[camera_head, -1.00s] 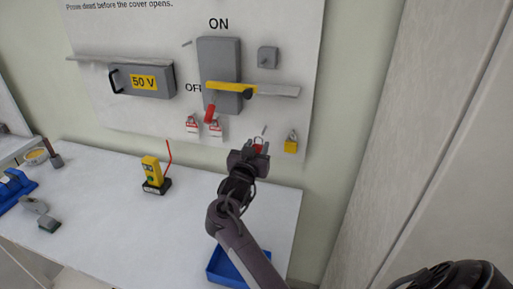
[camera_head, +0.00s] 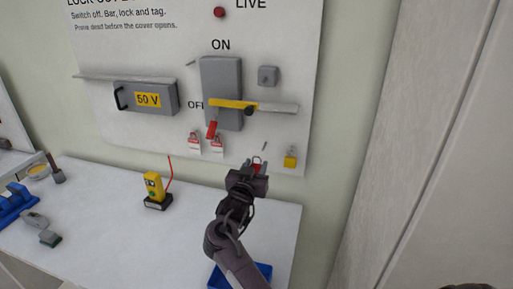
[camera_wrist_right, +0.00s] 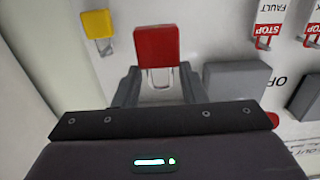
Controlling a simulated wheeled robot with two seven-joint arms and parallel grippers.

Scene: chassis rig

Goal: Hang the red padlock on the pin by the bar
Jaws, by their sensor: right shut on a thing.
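The red padlock (camera_head: 257,161) is in front of the lower right of the board, mostly behind my right gripper (camera_head: 256,167) in the head view. In the right wrist view the red padlock (camera_wrist_right: 156,47) shows its body beyond the fingertips, its metal shackle between the fingers of my right gripper (camera_wrist_right: 157,84). The right gripper is shut on it. A thin pin (camera_head: 264,146) sticks out just above the padlock; I cannot tell whether the shackle is on it. The yellow bar (camera_head: 232,104) lies across the grey switch box (camera_head: 220,80). My left gripper is out of view.
A yellow padlock (camera_head: 290,157) hangs to the right. Two red-and-white tags (camera_head: 194,142) hang left, beside a red handle (camera_head: 211,129). Another pin (camera_head: 190,63) is left of the switch. A yellow tester (camera_head: 154,187) and blue tray (camera_head: 263,270) are on the white bench (camera_head: 110,220).

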